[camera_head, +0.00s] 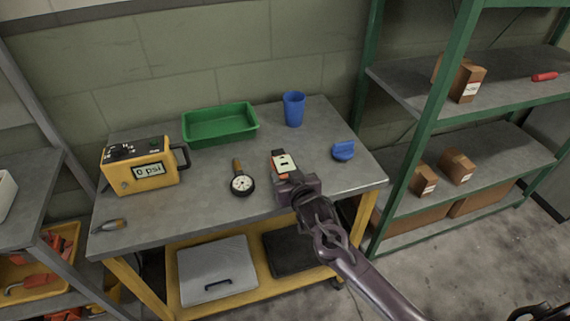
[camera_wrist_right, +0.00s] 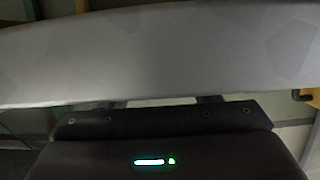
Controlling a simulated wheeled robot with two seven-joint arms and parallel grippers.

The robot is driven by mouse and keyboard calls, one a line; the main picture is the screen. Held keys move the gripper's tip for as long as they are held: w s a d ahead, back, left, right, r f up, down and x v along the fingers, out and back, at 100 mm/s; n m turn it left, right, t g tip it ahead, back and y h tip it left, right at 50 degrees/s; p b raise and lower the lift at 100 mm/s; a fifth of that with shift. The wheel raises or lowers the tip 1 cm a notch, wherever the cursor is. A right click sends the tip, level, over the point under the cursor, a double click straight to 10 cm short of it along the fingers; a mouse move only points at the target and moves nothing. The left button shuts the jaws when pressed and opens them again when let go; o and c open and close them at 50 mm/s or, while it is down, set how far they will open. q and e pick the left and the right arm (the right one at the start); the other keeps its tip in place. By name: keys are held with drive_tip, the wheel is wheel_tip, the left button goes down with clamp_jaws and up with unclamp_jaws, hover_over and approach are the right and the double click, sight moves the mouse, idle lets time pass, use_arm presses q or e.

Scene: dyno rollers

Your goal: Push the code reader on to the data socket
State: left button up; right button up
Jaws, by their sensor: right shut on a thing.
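A small red-orange device with a white face and dark marks (camera_head: 284,162) lies at the bench's middle right, at my right gripper's tip. I take it for the code reader. My right gripper (camera_head: 287,183) reaches in from the lower right, low over the bench, and is shut on it. The jaws hide its near end. I cannot pick out a separate data socket or tell whether the two touch.
The grey workbench (camera_head: 205,215) holds a yellow psi meter (camera_head: 140,178), a round gauge (camera_head: 242,184), a green tray (camera_head: 220,137), a blue cup (camera_head: 293,109), a blue object (camera_head: 343,151) and a screwdriver (camera_head: 110,226). Green-framed shelves (camera_head: 372,137) stand at the right.

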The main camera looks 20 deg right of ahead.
sight(289, 159)
drive_tip(key=shift+r+p, duration=2.9)
drive_tip(key=shift+r, duration=0.15)
